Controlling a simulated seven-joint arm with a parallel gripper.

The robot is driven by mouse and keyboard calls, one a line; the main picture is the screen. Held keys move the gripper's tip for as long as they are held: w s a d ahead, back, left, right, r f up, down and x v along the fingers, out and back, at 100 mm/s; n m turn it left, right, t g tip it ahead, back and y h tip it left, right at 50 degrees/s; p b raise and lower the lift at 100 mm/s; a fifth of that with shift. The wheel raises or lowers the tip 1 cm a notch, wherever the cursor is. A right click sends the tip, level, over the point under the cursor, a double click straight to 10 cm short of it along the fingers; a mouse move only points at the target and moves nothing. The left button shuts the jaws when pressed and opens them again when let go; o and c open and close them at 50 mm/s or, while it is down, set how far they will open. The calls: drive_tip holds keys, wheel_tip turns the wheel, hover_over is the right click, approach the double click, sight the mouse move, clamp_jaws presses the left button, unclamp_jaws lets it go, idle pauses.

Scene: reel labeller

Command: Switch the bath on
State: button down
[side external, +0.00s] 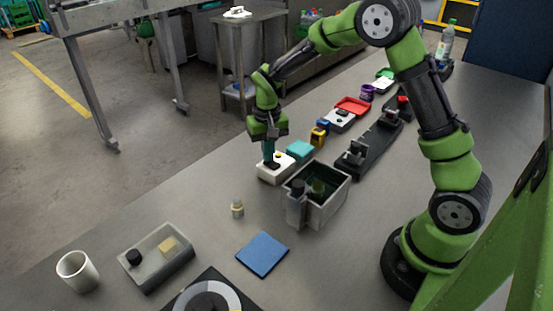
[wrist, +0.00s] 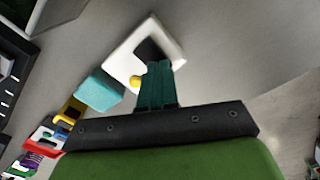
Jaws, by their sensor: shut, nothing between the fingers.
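A white box (side external: 270,176) with a dark patch on top, which looks like a switch, and a small yellow button or lamp stands on the table. In the wrist view the white box (wrist: 121,49) shows its dark square patch (wrist: 150,48) and yellow dot (wrist: 136,82). My gripper (side external: 269,158) points down over the white box, its teal fingers shut and empty. In the wrist view the fingertips (wrist: 158,64) overlap the edge of the dark patch; I cannot tell whether they touch it. A grey open tank (side external: 327,207), perhaps the bath, stands just right, with dark contents and a black part on its front.
A teal block (side external: 299,150) sits close behind the white box. A yellow item (side external: 318,137), a red tray (side external: 353,106) and a black rail (side external: 366,155) line the table beyond. A blue mat (side external: 262,254), a small bottle (side external: 237,208) and a white cup (side external: 77,271) are in front.

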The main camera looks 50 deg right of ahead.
sight(272, 166)
drive_tip(key=shift+f, duration=0.2)
drive_tip(key=shift+r, duration=3.55)
drive_tip(key=shift+s+a+f, duration=0.1)
drive_tip(key=shift+s+a, duration=0.1)
drive_tip(key=shift+s, duration=0.35)
drive_tip(key=shift+s+a, duration=0.2)
drive_tip(key=shift+s, duration=0.3)
drive_tip(key=s+a+r+n+t+y, duration=0.1)
drive_tip(key=s+a+r+t, duration=0.1)
drive_tip(key=s+r, duration=0.4)
drive_tip(key=s+a+r+n+t+y, duration=0.1)
drive_tip(key=s+r+t, duration=0.4)
drive_tip(key=s, duration=0.7)
drive_tip(key=shift+s+a+r, duration=0.3)
drive_tip(key=shift+a+r, duration=0.55)
